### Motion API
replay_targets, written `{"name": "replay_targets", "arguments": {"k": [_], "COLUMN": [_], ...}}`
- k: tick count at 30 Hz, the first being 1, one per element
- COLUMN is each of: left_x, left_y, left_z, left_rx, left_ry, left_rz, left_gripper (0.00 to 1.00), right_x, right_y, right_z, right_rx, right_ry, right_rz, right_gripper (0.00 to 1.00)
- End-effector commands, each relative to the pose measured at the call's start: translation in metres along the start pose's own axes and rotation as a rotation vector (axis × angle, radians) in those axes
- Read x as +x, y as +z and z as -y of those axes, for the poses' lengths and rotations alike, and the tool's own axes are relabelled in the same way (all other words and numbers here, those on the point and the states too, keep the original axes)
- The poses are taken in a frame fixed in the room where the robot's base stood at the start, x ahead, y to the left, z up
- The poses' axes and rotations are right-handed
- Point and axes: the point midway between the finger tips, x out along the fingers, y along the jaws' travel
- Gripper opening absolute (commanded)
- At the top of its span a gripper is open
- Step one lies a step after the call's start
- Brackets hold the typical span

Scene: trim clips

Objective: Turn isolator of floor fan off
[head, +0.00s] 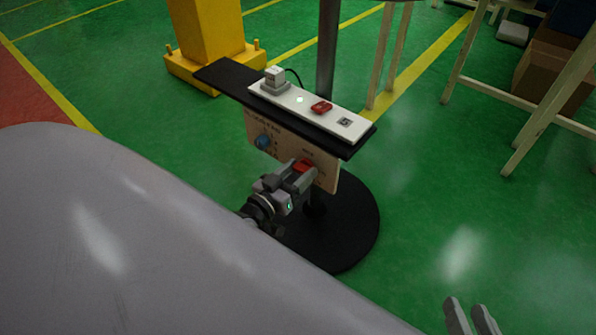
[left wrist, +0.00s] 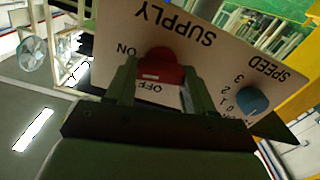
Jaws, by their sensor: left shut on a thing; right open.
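A tan control panel (head: 325,178) hangs below a black shelf on a stand. In the left wrist view the panel (left wrist: 120,25) appears upside down, with a red knob (left wrist: 162,66) under the label SUPPLY, between ON and OFF. My left gripper (left wrist: 158,78) is shut on this red knob, one finger on each side. In the head view the red knob (head: 304,166) shows just past my left gripper (head: 296,172). The setting it points to is not clear. My right gripper (head: 472,318) is open and empty at the bottom edge, away from the stand.
A blue SPEED dial (head: 263,141) sits beside the red knob on the panel. The shelf top holds a white strip (head: 299,100) with a plug and a red switch (head: 321,107). What looks like a fan (left wrist: 32,52) shows in the left wrist view.

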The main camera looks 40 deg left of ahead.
Motion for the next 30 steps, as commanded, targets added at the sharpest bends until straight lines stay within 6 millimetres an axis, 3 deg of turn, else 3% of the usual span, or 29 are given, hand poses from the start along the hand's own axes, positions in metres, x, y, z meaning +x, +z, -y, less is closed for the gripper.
{"name": "replay_targets", "arguments": {"k": [30], "left_x": [0.0027], "left_y": [-0.0011], "left_z": [0.0040], "left_rx": [-0.959], "left_ry": [0.004], "left_rz": [-0.009], "left_gripper": [0.23], "right_x": [0.0063], "right_y": [0.0049], "right_z": [0.0037], "right_rx": [0.033], "right_ry": [-0.030], "right_rz": [-0.006], "right_gripper": [0.43]}}
